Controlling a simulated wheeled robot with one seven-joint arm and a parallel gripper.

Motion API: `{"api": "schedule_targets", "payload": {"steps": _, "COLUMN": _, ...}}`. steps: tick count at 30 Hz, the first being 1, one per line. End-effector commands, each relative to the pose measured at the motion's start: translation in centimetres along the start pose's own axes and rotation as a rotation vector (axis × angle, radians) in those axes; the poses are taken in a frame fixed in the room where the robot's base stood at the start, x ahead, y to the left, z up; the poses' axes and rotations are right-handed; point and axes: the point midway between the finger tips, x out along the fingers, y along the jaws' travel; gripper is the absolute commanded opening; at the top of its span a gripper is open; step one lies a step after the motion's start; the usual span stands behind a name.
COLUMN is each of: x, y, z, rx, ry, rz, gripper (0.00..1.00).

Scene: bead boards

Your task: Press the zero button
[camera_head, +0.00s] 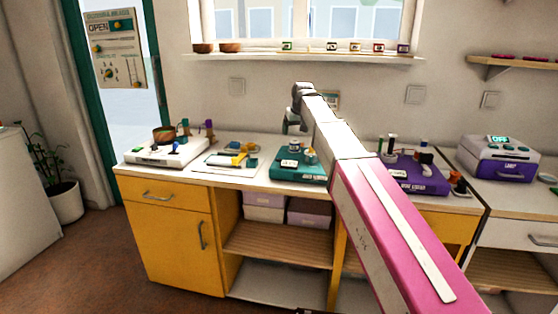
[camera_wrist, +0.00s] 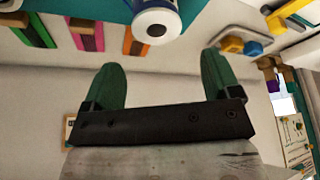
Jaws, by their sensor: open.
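I cannot make out a button marked zero in either view. A purple-and-white device (camera_head: 499,158) with a small lit green display and several small controls on top stands at the right end of the worktop. A teal board (camera_head: 301,177) with small pots on it lies mid-worktop, below the far end of my arm. My gripper (camera_wrist: 162,62) shows two green fingers spread apart with nothing between them. In the wrist view a white and blue cylinder (camera_wrist: 156,22) is beyond the fingertips, apart from them. In the head view the fingers are hard to make out.
A white board (camera_head: 165,151) with a bowl, a pale tray (camera_head: 232,166) and a purple board (camera_head: 417,176) also lie on the worktop. My pink arm hides part of the middle. The window sill (camera_head: 310,57) holds bowls and small boxes.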

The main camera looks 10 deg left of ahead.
Motion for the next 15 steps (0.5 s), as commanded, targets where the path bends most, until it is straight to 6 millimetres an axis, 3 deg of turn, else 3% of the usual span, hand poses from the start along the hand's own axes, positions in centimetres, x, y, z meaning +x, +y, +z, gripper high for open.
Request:
{"api": "schedule_targets", "payload": {"steps": 5, "x": 0.0, "y": 0.0, "z": 0.0, "rx": 0.000, "ry": 0.000, "rz": 0.000, "gripper": 0.80}}
{"api": "schedule_targets", "payload": {"steps": 8, "x": -0.2, "y": -0.3, "z": 0.1, "rx": 0.008, "ry": -0.003, "rz": 0.002, "gripper": 0.47}}
{"api": "schedule_targets", "payload": {"steps": 12, "x": -1.7, "y": -2.3, "z": 1.1, "rx": 0.070, "ry": -0.024, "rz": 0.020, "gripper": 0.01}}
{"api": "schedule_targets", "payload": {"steps": 15, "x": -3.6, "y": -4.7, "z": 2.3, "rx": 0.158, "ry": -0.049, "rz": 0.046, "gripper": 0.00}}
